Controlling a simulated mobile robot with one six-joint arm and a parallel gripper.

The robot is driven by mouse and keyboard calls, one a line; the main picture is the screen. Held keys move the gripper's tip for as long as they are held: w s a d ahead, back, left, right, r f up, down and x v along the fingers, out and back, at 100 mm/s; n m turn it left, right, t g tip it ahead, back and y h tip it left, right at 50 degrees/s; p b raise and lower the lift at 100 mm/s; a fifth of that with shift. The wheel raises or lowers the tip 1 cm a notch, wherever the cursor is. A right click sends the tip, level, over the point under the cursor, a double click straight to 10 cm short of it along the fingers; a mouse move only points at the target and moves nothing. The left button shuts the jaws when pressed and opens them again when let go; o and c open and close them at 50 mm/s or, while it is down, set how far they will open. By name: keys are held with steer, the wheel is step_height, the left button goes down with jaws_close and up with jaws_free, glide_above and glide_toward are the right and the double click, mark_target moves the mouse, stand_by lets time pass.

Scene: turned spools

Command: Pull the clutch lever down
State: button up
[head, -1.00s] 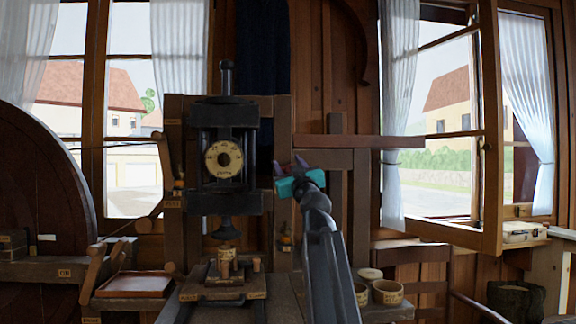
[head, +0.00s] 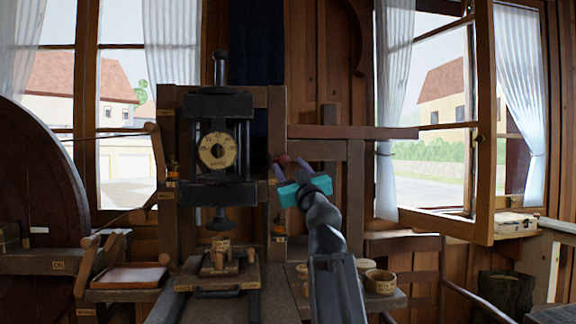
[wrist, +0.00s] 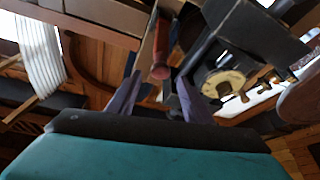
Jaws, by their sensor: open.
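A red lever with a rounded knob end, which looks like the clutch lever, shows in the wrist view (wrist: 161,62) and as a small red tip in the head view (head: 283,160). It is at the right side of the dark press (head: 218,107). My gripper (head: 285,167) is open, with its teal body below the knob. In the wrist view its two purple fingers (wrist: 155,92) stand either side of the knob's line, with a gap between. I cannot tell whether the knob is fully between the fingertips or just beyond them.
The press carries a round dial (head: 217,151). A small wooden spool (head: 220,257) stands beneath it. Wooden levers and a reddish tray (head: 130,277) are at the left, near a large wheel (head: 40,200). A horizontal beam (head: 350,132) runs above my gripper. Bowls (head: 380,281) stand at lower right.

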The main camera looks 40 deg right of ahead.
steer(key=shift+v, duration=2.15)
